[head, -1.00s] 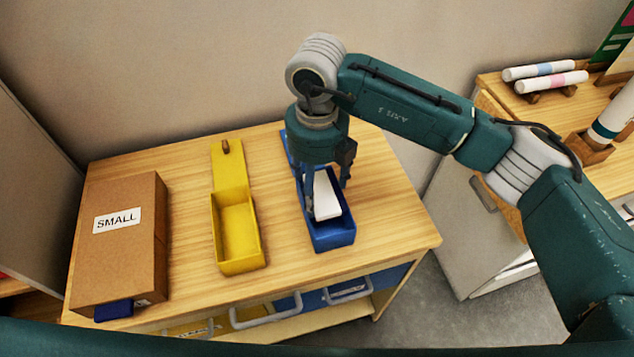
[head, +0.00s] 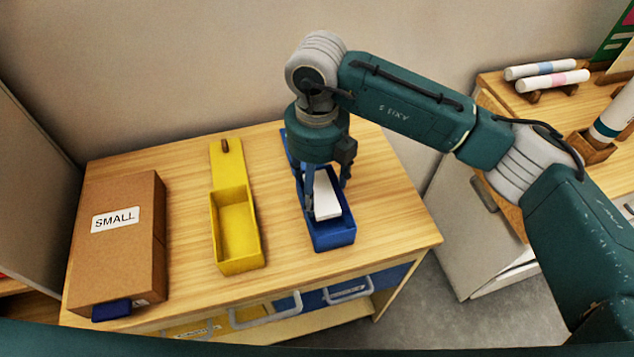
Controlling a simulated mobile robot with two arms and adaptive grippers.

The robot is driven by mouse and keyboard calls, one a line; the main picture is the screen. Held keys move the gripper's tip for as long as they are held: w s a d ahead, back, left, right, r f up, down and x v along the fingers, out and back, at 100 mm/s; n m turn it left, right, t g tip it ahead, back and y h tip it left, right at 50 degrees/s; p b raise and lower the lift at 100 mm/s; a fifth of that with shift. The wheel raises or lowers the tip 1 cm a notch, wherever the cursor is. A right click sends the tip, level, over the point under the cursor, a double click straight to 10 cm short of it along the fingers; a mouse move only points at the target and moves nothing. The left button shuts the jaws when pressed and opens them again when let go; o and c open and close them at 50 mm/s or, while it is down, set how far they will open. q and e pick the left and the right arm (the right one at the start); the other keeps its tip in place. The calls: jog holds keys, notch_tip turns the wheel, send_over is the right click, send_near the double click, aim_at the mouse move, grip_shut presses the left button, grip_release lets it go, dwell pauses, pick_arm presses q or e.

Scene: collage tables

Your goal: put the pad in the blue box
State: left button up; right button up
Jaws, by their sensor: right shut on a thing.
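The blue box (head: 332,238) stands open on the wooden table, with its lid folded back behind it. The white pad (head: 326,199) is at the box opening, between its side walls; I cannot tell whether it touches the bottom. My right gripper (head: 325,194) points down over the box and is shut on the pad. Its fingers hide part of the pad and of the back of the box. My left gripper is not in the head view.
An open, empty yellow box (head: 240,260) stands left of the blue box. A brown carton (head: 115,255) labelled SMALL is at the table's left, with a small dark blue item (head: 112,310) at its foot. Bare wooden table top (head: 385,215) lies right of the blue box.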

jog(key=shift+f+b, duration=0.2)
jog(key=shift+b, duration=0.25)
dwell(0.4)
jog(key=o, duration=1.4)
jog(key=shift+o, duration=0.2)
jog(key=shift+r, duration=0.15)
jog(key=shift+r+p, duration=1.55)
jog(key=shift+r, duration=1.8)
jog(key=shift+f, duration=0.1)
